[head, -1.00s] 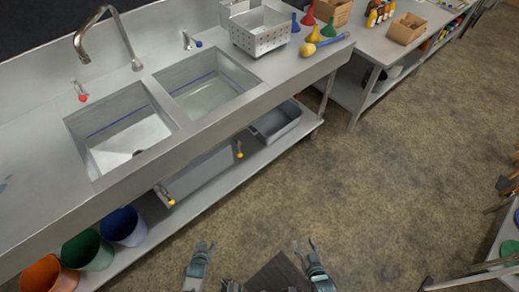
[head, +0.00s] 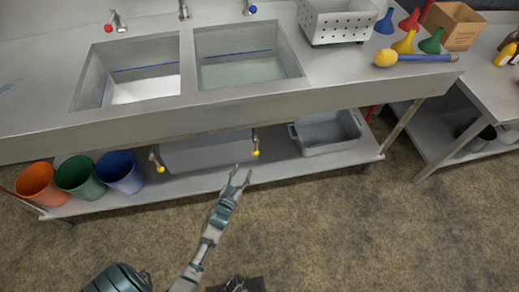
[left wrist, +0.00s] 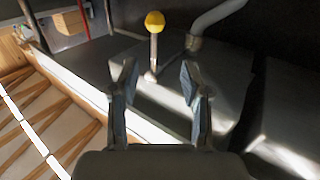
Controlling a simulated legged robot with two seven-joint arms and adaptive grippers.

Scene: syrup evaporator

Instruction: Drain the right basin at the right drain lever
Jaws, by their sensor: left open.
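The right basin (head: 238,40) is a steel sink with a blue line on its back wall and pale greenish liquid in it. Below its front edge hangs the right drain lever (head: 256,142), with a yellow ball at its lower end. My left gripper (head: 239,177) is open and empty, a little below and left of that yellow ball in the head view. In the left wrist view a lever with a yellow ball (left wrist: 154,22) stands beyond the gap between the open fingers (left wrist: 156,85), apart from them.
The left drain lever (head: 156,158) hangs to the left. A grey tub (head: 325,134) sits on the lower shelf (head: 200,182), with orange, green and blue buckets (head: 120,172) at its left. A grey pipe (left wrist: 215,15) runs beside the lever. The floor in front is clear.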

